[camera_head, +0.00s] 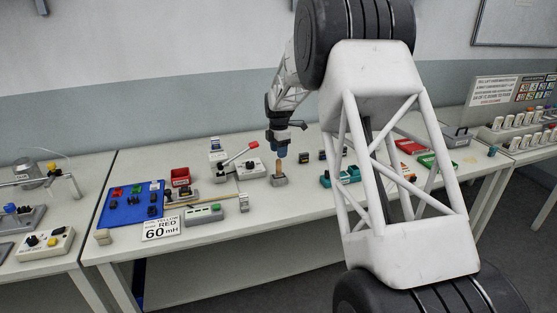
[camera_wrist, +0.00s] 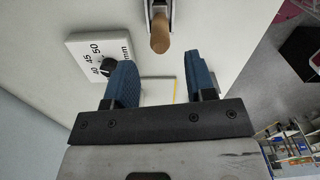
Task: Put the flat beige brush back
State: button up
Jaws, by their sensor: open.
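A small piece with a rounded tan wooden end (camera_head: 279,167) stands on the white table, just below my gripper (camera_head: 280,153) in the head view. In the wrist view the tan wooden end (camera_wrist: 160,34) shows in a pale metal-edged holder at the top, beyond my blue fingertips (camera_wrist: 157,72) and apart from them. I cannot tell whether this is the flat beige brush; no bristles show. My gripper points down, with its fingers apart and nothing between them. A small beige block (camera_head: 103,237) sits at the table's front left corner.
A white dial box (camera_head: 251,168) stands close left of my gripper; its dial (camera_wrist: 108,65) shows in the wrist view. A blue mat (camera_head: 125,217) with several small parts, a red bin (camera_head: 180,177) and a 60 mH sign (camera_head: 161,230) lie left. A teal part (camera_head: 326,181) lies right.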

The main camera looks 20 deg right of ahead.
jog(key=shift+r, duration=2.3)
jog(key=shift+s+a+r, duration=0.1)
jog(key=shift+s+r, duration=0.1)
jog(key=s+a+r+m, duration=0.3)
jog(key=s+r, duration=0.1)
jog(key=s, duration=0.5)
jog(key=s+a+r+m+t, duration=0.1)
jog(key=s+a+r+m, duration=0.15)
jog(key=s+r, duration=0.45)
jog(key=s+a+r+m, duration=0.2)
jog(key=s+a+m, duration=0.15)
jog(key=s, duration=0.75)
jog(key=s+a+f+m, duration=0.2)
jog(key=s+m, duration=0.3)
jog(key=s, duration=1.1)
jog(key=s+a+f+m+t, duration=0.1)
jog(key=s+m, duration=0.5)
jog(key=s, duration=1)
notch_tip(320, 180, down, 2)
jog(key=shift+a+f+t, duration=0.1)
jog(key=shift+a+t, duration=0.2)
jog(key=shift+a, duration=0.15)
